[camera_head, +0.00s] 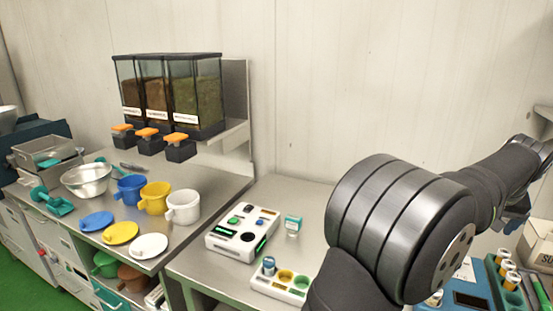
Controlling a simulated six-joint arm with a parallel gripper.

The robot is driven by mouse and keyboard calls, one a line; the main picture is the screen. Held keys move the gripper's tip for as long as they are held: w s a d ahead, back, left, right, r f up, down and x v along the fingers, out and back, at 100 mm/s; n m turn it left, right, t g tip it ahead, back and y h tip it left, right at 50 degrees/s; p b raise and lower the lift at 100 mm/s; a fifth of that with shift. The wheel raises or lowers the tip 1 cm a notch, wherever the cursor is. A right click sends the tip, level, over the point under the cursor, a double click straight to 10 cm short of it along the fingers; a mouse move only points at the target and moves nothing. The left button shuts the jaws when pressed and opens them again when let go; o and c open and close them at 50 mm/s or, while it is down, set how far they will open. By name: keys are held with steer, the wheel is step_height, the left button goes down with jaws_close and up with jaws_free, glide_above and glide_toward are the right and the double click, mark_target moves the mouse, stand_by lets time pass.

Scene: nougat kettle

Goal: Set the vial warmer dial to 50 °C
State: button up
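A blue device (466,284) with a pale panel sits at the bottom right, partly cut off by the frame and partly behind my arm. It looks like the vial warmer. Beside it, a green block (496,272) holds several vials with orange contents and white caps. I cannot make out a dial or its setting. My arm's large dark joint fills the right centre, and the arm reaches to the right edge. The end of my arm, with my gripper (516,217), is small and partly hidden there, above and behind the vials. Its fingers are not clear.
A white control box (232,246) with green and black knobs and a white tray (284,280) of round wells stand on the middle bench. Cups, lids and a metal bowl (87,181) crowd the left bench. A dispenser (168,95) hangs above. A sack (540,245) stands far right.

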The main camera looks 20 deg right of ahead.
steer(key=c, duration=0.9)
steer(key=shift+o, duration=0.2)
steer(key=w+d+f+m, duration=0.1)
steer(key=f, duration=0.4)
steer(key=w+d+f+m+g, duration=0.1)
steer(key=w+d+f+m, duration=0.1)
steer(key=f, duration=0.4)
steer(key=w+d+f+m+h, duration=0.1)
steer(key=w+d+f, duration=0.1)
steer(key=f, duration=0.4)
steer(key=shift+w+d, duration=0.1)
steer(key=shift+m+g, duration=0.3)
steer(key=c, duration=1)
